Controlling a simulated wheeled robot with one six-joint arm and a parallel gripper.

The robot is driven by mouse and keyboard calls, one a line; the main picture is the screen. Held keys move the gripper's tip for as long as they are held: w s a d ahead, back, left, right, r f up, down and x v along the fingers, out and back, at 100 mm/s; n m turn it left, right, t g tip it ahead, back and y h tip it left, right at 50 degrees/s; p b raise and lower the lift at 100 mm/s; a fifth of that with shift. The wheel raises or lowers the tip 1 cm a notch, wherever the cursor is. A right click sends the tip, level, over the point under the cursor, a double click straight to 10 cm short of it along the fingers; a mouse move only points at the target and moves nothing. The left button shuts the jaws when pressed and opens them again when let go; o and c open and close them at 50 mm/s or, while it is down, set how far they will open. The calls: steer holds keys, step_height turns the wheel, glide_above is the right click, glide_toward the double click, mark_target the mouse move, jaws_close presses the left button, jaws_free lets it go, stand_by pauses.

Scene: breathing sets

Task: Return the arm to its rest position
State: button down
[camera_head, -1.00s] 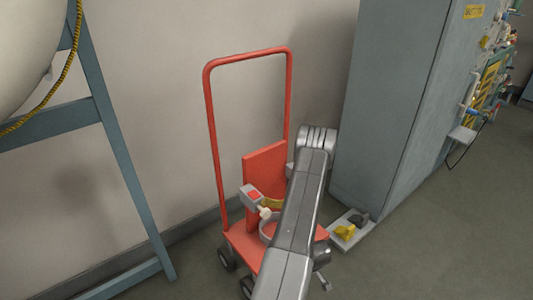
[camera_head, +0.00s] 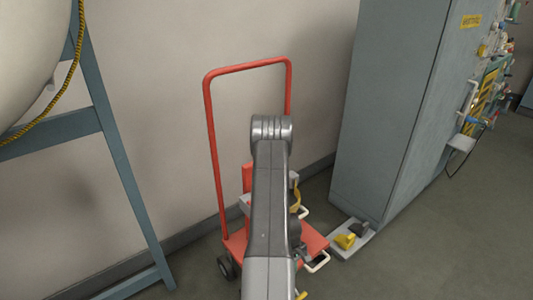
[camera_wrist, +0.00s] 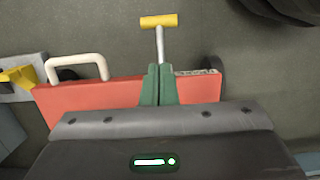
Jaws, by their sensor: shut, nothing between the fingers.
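My arm (camera_head: 270,200) rises from the bottom middle of the head view and stands nearly upright in the picture, in front of the red cart (camera_head: 208,130). It hides much of the cart's lower part. In the wrist view, the green fingers of my gripper (camera_wrist: 159,84) are together with nothing between them. They show against the cart's red platform (camera_wrist: 100,100); I cannot tell whether they touch it. My gripper cannot be made out clearly in the head view.
A white handle (camera_wrist: 76,66) and a yellow T-handle (camera_wrist: 158,20) show near the fingers. A tall grey cabinet (camera_head: 385,110) stands right of the cart, with a yellow pedal (camera_head: 345,241) at its foot. A blue frame (camera_head: 120,160) stands left. Open floor lies at the right.

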step_height(320, 180, up, 7)
steer(key=w+p, duration=0.1)
steer(key=shift+a, duration=0.45)
